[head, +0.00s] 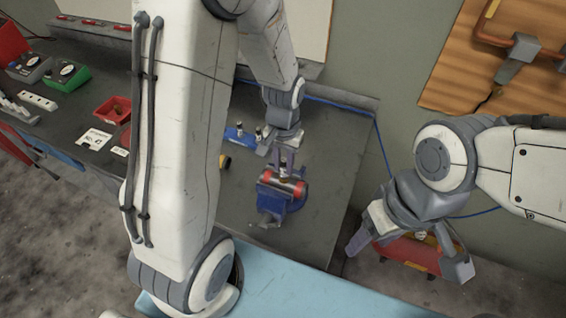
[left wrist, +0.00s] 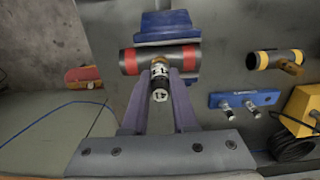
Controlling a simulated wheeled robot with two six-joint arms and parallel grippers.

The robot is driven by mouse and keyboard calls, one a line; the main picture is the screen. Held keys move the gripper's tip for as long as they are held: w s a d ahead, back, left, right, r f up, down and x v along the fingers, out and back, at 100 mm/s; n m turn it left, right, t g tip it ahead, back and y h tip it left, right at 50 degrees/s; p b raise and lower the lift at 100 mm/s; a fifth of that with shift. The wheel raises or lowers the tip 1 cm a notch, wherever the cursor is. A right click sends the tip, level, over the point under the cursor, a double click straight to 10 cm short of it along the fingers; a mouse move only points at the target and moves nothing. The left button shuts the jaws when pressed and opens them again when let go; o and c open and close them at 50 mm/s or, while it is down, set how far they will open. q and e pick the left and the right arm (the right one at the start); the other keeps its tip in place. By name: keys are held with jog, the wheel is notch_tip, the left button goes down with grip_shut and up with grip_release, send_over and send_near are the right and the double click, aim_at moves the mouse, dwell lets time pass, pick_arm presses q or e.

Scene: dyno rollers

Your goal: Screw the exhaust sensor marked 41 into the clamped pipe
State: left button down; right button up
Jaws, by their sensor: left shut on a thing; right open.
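The exhaust sensor marked 41 (left wrist: 158,93) is between the fingers of my left gripper (left wrist: 160,76), which is shut on it. The sensor's brass-coloured end meets the middle of the pipe (left wrist: 130,62), a dark tube with red bands. I cannot tell how deep it sits in the pipe. A blue vise (left wrist: 167,24) clamps the pipe; in the head view the vise (head: 270,204) stands on the grey bench with my left gripper (head: 284,163) above the pipe. My right gripper (head: 408,254) is open and empty, off the bench's right side.
A blue rack (left wrist: 244,99) holds two other sensors beside the vise. A yellow-banded pipe (left wrist: 262,60) and a yellow box (left wrist: 304,110) with coiled black cable lie near it. A red tray (head: 113,110) is on the left bench. A red case (head: 405,256) is behind my right gripper.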

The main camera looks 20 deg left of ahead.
pick_arm(q)
jog(key=shift+f, duration=0.1)
jog(key=m+p, duration=0.1)
jog(key=m, duration=0.5)
jog(key=shift+m, duration=0.3)
jog(key=m, duration=0.6)
jog(key=shift+p, duration=0.35)
jog(key=m, duration=0.6)
jog(key=shift+p, duration=0.35)
jog(key=m, duration=0.6)
jog(key=shift+s+f+m, duration=0.1)
jog(key=shift+m, duration=0.2)
jog(key=c, duration=0.6)
grip_release()
